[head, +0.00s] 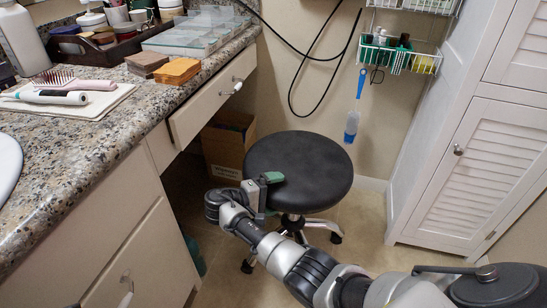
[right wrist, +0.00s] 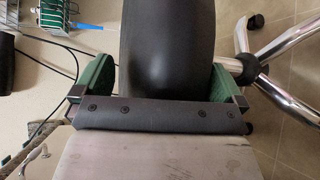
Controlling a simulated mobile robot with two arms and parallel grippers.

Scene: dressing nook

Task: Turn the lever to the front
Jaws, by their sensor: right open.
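No lever can be made out for certain in either view. The black round stool (head: 305,165) stands on the floor at the middle of the head view, on chrome legs. Any lever under its seat is hidden. My right gripper (head: 262,188) is at the near left edge of the seat, its jaws apart; I cannot tell whether it touches the seat. In the right wrist view the two green fingers of my right gripper (right wrist: 160,82) are spread wide, and a dark rounded surface, apparently the stool seat (right wrist: 168,40), shows between and beyond them. My left gripper is out of view.
A granite counter (head: 60,165) runs along the left, with an open drawer (head: 205,112) below it. A cardboard box (head: 225,150) stands under the counter. A white louvered cabinet (head: 480,165) is at the right. Black cables hang on the wall; a blue brush (head: 353,118) hangs beside them.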

